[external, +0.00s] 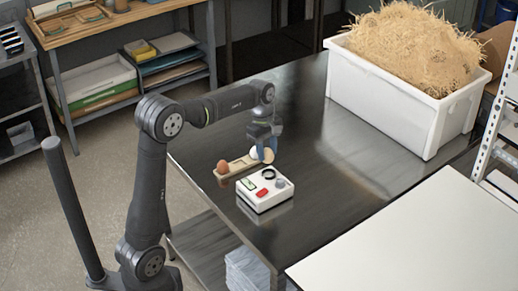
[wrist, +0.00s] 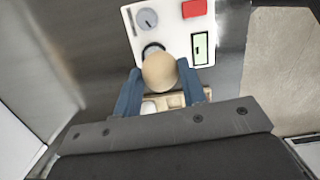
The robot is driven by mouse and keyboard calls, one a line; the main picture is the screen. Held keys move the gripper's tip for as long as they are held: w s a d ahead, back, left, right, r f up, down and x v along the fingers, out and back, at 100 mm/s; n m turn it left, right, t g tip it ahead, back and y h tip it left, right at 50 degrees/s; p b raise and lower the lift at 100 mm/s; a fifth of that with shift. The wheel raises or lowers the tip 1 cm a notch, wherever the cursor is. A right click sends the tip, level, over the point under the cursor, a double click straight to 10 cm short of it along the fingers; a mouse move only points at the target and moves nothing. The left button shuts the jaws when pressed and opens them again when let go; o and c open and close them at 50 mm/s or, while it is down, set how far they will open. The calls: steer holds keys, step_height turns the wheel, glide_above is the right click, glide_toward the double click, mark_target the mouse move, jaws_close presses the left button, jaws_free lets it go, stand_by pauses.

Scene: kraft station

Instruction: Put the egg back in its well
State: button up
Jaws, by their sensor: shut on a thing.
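My gripper (external: 264,143) is shut on a cream egg (wrist: 158,71), one blue finger on each side; its fingertips show in the wrist view (wrist: 160,76). The held egg also shows in the external view (external: 267,155), low beside the right end of a wooden egg tray (external: 238,167). The tray shows partly in the wrist view (wrist: 175,101), with empty room in its middle. A white egg (wrist: 148,107) sits towards its left there. A brown egg (external: 220,167) sits at the tray's left end in the external view. I cannot tell whether the held egg touches anything.
A white device (external: 264,191) with a black ring, red button, grey knob and green display stands close in front of the tray. A white bin (external: 385,95) of straw (external: 410,45) stands at the back right. The metal table (external: 310,130) is clear between them.

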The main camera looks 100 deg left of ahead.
steer(key=s+a+f+n+y, duration=0.2)
steer(key=s+a+f+n, duration=0.3)
steer(key=s+a+n, duration=0.75)
steer(key=shift+n, duration=0.95)
steer(key=shift+w+d+f, duration=0.15)
steer(key=shift+d+f, duration=0.15)
steer(key=shift+f, duration=0.65)
steer(key=shift+w+d+f, duration=0.15)
steer(key=shift+d+f, duration=0.1)
steer(key=shift+f, duration=0.7)
steer(key=shift+w+d+f, duration=0.15)
steer(key=shift+d+f, duration=0.15)
steer(key=shift+f, duration=0.65)
steer(key=shift+f, duration=0.8)
steer(key=o, duration=0.8)
step_height(320, 180, up, 8)
